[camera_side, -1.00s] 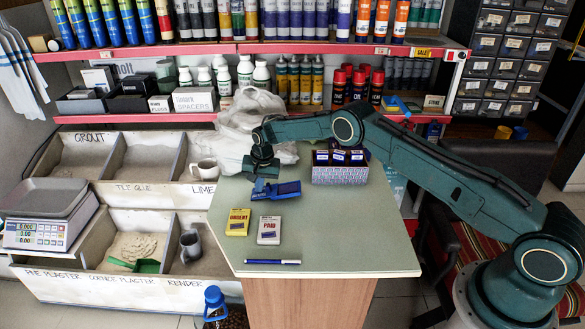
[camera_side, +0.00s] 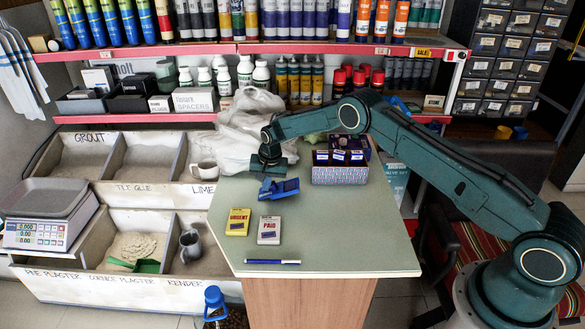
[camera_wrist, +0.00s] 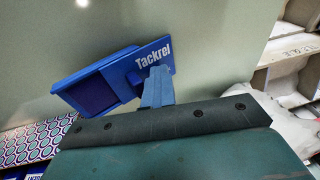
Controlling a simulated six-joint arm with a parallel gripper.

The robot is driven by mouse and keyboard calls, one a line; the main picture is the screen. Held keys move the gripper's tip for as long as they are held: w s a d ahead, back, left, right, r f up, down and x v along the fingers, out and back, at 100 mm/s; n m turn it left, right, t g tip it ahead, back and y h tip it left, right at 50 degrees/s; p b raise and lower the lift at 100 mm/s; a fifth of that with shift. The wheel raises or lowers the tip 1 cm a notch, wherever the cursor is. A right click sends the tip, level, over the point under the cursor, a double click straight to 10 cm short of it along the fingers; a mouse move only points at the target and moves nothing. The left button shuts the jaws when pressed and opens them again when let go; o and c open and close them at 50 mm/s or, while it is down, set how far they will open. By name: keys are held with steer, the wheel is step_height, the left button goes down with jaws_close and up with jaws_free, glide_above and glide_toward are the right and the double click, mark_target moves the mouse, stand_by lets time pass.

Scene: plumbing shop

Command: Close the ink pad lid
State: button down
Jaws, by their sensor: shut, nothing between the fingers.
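The blue ink pad (camera_side: 286,187) lies on the green-grey tabletop, with its lid (camera_side: 266,188) at its left end, open and apparently tilted up. In the wrist view the dark recessed pad (camera_wrist: 95,93) is uncovered, and the panel marked "Tackrel" (camera_wrist: 155,57) lies to its right. My gripper (camera_side: 268,178) points down at the lid's end of the pad. In the wrist view its shut, empty fingers (camera_wrist: 157,82) overlap the Tackrel panel's lower edge; I cannot tell whether they touch it.
A yellow URGENT box (camera_side: 238,222) and a white PAID box (camera_side: 269,230) stand in front of the pad. A blue pen (camera_side: 272,262) lies nearer the front edge. A patterned carton (camera_side: 340,172) stands right of the pad. The table's front right is clear.

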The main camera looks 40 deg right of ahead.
mark_target(283, 187)
steer(key=shift+s+d+f, duration=0.35)
steer(key=shift+s+f, duration=0.1)
steer(key=shift+f, duration=0.05)
steer(key=shift+s+d, duration=0.3)
steer(key=shift+d, duration=0.05)
steer(key=shift+s+d, duration=1.4)
steer(key=shift+s, duration=0.1)
steer(key=shift+w+a, duration=0.15)
steer(key=shift+a, duration=0.1)
stand_by(0.4)
steer(key=shift+r, duration=0.2)
steer(key=shift+w+r, duration=0.1)
steer(key=shift+r, duration=0.6)
steer(key=shift+w+r, duration=0.15)
steer(key=shift+r, duration=1.75)
steer(key=shift+w+v, duration=0.2)
steer(key=shift+v, duration=0.8)
